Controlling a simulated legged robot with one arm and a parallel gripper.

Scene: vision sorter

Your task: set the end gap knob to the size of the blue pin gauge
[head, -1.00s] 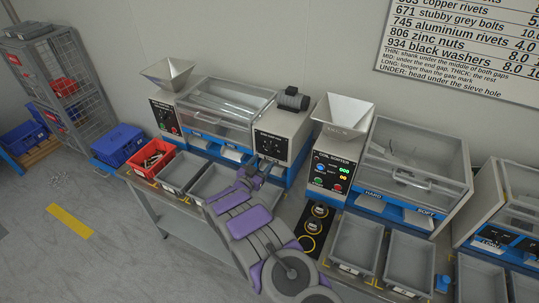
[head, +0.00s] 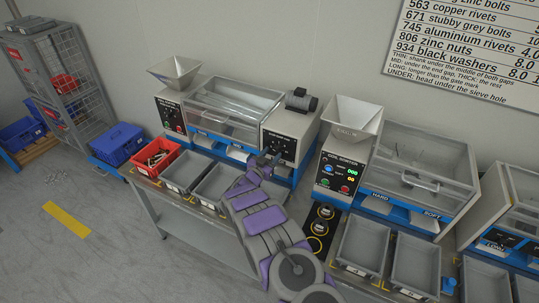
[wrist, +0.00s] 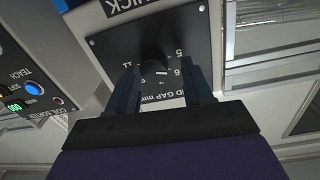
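The dark round end gap knob (wrist: 153,55) is on a black dial plate (wrist: 140,40) with white numbers, upside down in the wrist view. Part of the "END GAP mm" label shows below it. My gripper (wrist: 162,72) is open, with its two dark fingers pointing at the plate and the knob between or just beyond their tips. I cannot tell whether they touch it. In the head view my gripper (head: 272,160) is in front of the grey machine's dial panel (head: 282,144). I cannot make out the blue pin gauge for certain.
The coil sorter (head: 340,172), with lit buttons and a hopper, stands right of my gripper. Grey trays (head: 362,246) line the bench front. A black pad (head: 320,228) with yellow rings lies beside my arm. A red bin (head: 156,158) is at left.

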